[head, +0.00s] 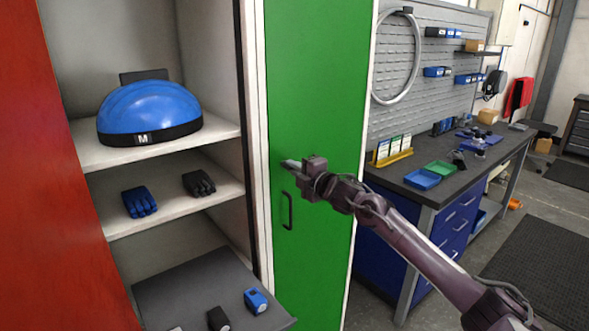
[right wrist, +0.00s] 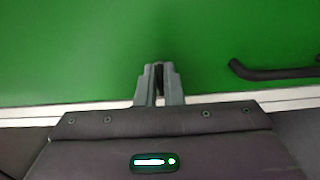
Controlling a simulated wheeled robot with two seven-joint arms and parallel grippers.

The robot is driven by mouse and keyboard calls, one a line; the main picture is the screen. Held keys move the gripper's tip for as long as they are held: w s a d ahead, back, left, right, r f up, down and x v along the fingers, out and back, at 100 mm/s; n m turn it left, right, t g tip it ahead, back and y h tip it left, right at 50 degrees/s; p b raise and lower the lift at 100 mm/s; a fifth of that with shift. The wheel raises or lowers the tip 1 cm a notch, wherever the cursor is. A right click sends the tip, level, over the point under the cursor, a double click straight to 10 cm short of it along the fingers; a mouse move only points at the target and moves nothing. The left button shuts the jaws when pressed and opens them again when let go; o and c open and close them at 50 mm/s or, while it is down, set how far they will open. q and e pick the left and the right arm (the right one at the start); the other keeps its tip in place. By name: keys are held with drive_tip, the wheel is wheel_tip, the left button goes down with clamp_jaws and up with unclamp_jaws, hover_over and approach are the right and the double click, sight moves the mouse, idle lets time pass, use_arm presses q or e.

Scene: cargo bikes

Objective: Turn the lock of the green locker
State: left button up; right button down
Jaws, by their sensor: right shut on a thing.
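The green locker (head: 318,100) has its door closed in the middle of the head view. Its black bar handle (head: 287,211) sits low on the left side of the door. My right gripper (head: 288,163) is at the left part of the door, just above the handle. In the right wrist view its two fingertips (right wrist: 159,84) are shut on a small dark piece, the lock (right wrist: 158,80), against the green door. The handle (right wrist: 272,71) shows to the right there. In the head view the gripper hides the lock. My left gripper is not in view.
Left of the door is an open locker with shelves (head: 160,153) holding a blue helmet (head: 148,108) and gloves (head: 140,202). A red door (head: 60,200) stands at far left. A workbench (head: 425,190) with trays is at right.

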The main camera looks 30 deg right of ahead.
idle(0.4)
drive_tip(key=c, duration=1.6)
unclamp_jaws()
drive_tip(key=shift+o, duration=0.2)
drive_tip(key=s+b, duration=0.3)
drive_tip(key=s, duration=0.4)
drive_tip(key=shift+s+d, duration=0.35)
drive_tip(key=shift+s, duration=0.05)
